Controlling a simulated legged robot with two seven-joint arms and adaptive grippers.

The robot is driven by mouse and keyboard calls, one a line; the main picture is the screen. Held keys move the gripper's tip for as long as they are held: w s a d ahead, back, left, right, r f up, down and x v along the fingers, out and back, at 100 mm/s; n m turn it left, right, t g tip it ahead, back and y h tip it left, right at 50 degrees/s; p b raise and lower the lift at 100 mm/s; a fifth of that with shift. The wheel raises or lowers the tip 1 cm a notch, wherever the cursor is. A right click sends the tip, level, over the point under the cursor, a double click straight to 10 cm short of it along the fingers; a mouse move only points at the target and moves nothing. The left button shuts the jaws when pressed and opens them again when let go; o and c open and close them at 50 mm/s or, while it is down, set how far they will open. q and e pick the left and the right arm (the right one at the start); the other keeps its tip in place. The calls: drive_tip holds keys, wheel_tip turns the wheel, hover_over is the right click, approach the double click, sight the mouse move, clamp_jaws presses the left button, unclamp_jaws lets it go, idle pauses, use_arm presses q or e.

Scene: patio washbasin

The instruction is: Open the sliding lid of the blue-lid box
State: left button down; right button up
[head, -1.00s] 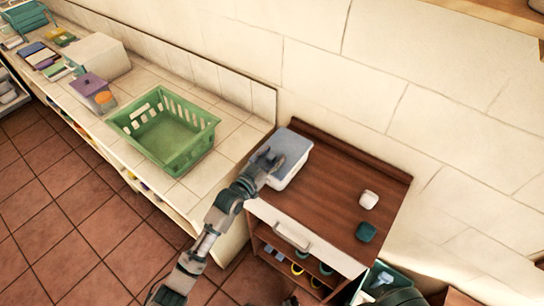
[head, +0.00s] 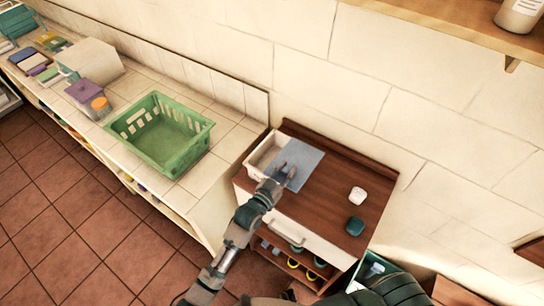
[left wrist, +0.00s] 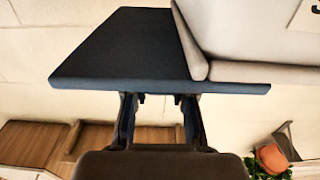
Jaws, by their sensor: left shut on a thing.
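The box (head: 262,155) is white and stands at the left end of the brown wooden cabinet top. Its flat blue-grey lid (head: 303,160) is slid to the right, sticking out past the box, and the left part of the box is uncovered. My left gripper (head: 283,176) is shut on the lid at its near side. In the left wrist view the lid (left wrist: 130,50) shows dark blue above the fingers (left wrist: 158,100), with the pale box (left wrist: 250,28) at upper right. My right gripper is not recognisable in these views.
A white item (head: 357,196) and a dark teal item (head: 355,226) lie on the cabinet top (head: 325,200) to the right. A green basket (head: 165,140) stands on the tiled counter at left. A wooden shelf (head: 450,25) juts from the wall at upper right.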

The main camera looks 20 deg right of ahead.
use_arm(q)
drive_tip(key=shift+s+d, duration=0.6)
drive_tip(key=shift+s, duration=0.05)
drive_tip(key=shift+a+f, duration=0.1)
drive_tip(key=shift+w, duration=0.1)
drive_tip(key=c, duration=0.9)
unclamp_jaws()
drive_tip(key=v, duration=1.2)
